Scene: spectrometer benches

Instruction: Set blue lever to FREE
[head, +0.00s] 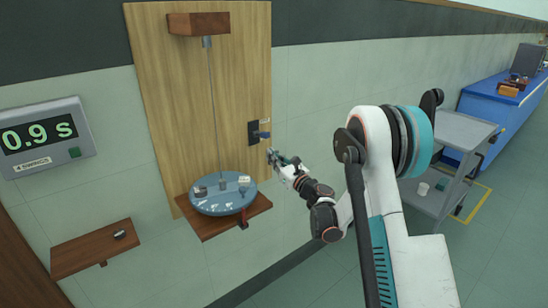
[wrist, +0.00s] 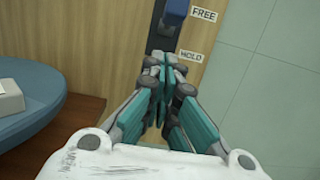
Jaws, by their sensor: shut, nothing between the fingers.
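The blue lever (head: 263,134) sticks out from a dark plate (head: 253,133) on the right side of the wooden wall panel. In the wrist view the blue lever (wrist: 176,9) is at the top edge, partly cut off, beside the FREE label (wrist: 203,15). The HOLD label (wrist: 191,56) is lower on the panel. My gripper (head: 271,155) is just below the lever in the head view. In the wrist view my gripper (wrist: 163,62) is shut and empty, its fingertips near the HOLD label and apart from the lever in the picture.
A blue round disc (head: 212,206) with small items hangs on a rod over a wooden shelf (head: 194,224), left of my gripper. A timer (head: 45,137) reads 0.9 s. A grey cart (head: 462,130) and blue bench (head: 490,103) stand at right.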

